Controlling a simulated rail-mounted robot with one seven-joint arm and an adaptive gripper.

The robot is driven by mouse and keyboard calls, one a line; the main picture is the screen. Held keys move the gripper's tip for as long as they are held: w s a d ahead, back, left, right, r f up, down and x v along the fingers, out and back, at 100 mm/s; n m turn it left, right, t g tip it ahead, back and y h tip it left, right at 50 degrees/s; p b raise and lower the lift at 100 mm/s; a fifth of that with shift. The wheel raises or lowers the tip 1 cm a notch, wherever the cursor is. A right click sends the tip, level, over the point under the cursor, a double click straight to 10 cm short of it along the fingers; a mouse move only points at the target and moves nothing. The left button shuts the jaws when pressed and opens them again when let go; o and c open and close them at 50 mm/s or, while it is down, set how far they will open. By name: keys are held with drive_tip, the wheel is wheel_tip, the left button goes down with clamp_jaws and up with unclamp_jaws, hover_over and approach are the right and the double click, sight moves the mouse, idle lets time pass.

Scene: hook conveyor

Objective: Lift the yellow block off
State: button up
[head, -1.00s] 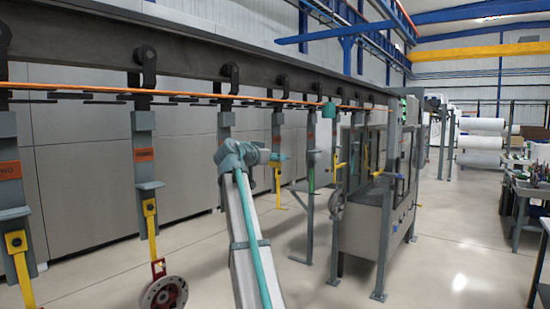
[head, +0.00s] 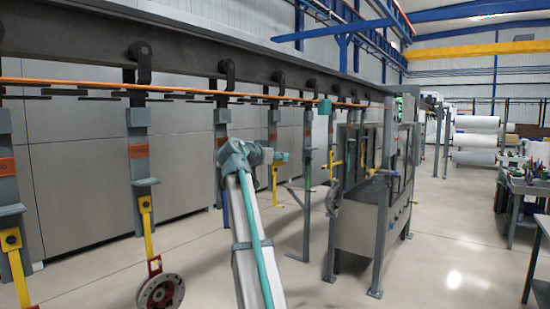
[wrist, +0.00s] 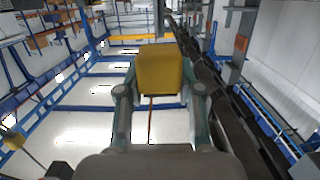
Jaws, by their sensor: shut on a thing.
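The yellow block (wrist: 160,70) shows close up in the wrist view. It sits between the two fingers of my gripper (wrist: 160,88), which is shut on it. The block's lower part is hidden or blends with the finger edges. In the head view my gripper (head: 281,157) points right at the end of my arm, close to the row of hangers. The block cannot be made out there. I cannot tell from these views whether the block touches anything besides the fingers.
Grey hangers (head: 140,160) with yellow hooks hang from the dark overhead rail (head: 190,55); one hook carries a red-rimmed wheel (head: 160,291). A grey machine frame (head: 358,225) stands to the right of my arm. Open floor (head: 450,240) lies beyond, with a workbench (head: 525,190) at far right.

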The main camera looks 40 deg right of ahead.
drive_tip(key=s+d, duration=0.2)
drive_tip(key=s, duration=0.8)
drive_tip(key=shift+d+p, duration=0.3)
idle(0.5)
